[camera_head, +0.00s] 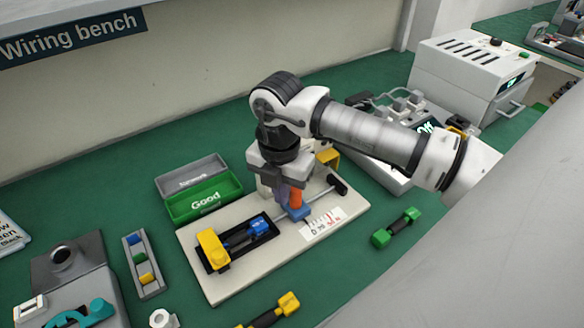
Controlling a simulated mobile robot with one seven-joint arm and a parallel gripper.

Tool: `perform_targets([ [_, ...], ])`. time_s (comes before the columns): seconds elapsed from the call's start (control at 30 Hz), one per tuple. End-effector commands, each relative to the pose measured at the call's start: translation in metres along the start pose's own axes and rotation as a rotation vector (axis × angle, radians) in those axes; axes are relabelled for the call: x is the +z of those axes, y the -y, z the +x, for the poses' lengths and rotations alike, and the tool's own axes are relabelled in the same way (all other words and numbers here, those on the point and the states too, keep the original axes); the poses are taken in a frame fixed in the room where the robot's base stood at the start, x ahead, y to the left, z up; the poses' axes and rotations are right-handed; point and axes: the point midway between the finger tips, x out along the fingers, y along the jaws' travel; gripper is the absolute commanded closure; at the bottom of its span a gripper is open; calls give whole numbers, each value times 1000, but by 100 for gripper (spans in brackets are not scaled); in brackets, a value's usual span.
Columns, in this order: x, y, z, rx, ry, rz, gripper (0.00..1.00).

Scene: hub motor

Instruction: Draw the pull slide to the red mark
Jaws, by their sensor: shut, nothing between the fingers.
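A cream board (220,283) on the green bench carries a rod. A small blue block (299,213) sits on the rod beside a white scale card (318,228); it looks like the pull slide. The card has red marks toward its right end, too small to read exactly. My gripper (288,208) points down over the board, shut and empty, right at the blue block. An orange part and a purple-grey part show at its lower end. I cannot tell whether it touches the block. The arm hides part of the rod's back side.
A black fixture (212,266) with a yellow block (213,249) and a blue part (258,227) is on the board's left. A green-ended piece (396,228) lies right, a yellow-ended one (272,312) in front.

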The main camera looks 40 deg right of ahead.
Motion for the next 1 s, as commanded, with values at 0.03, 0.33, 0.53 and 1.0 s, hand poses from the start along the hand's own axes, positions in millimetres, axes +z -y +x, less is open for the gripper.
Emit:
perform_targets([
  [0.03,0,0,0,0,0,0,100],
  [0.33,0,0,8,0,0,0,100],
  [0.53,0,0,14,1,0,0,100],
  [1.0,0,0,28,0,1,0,100],
])
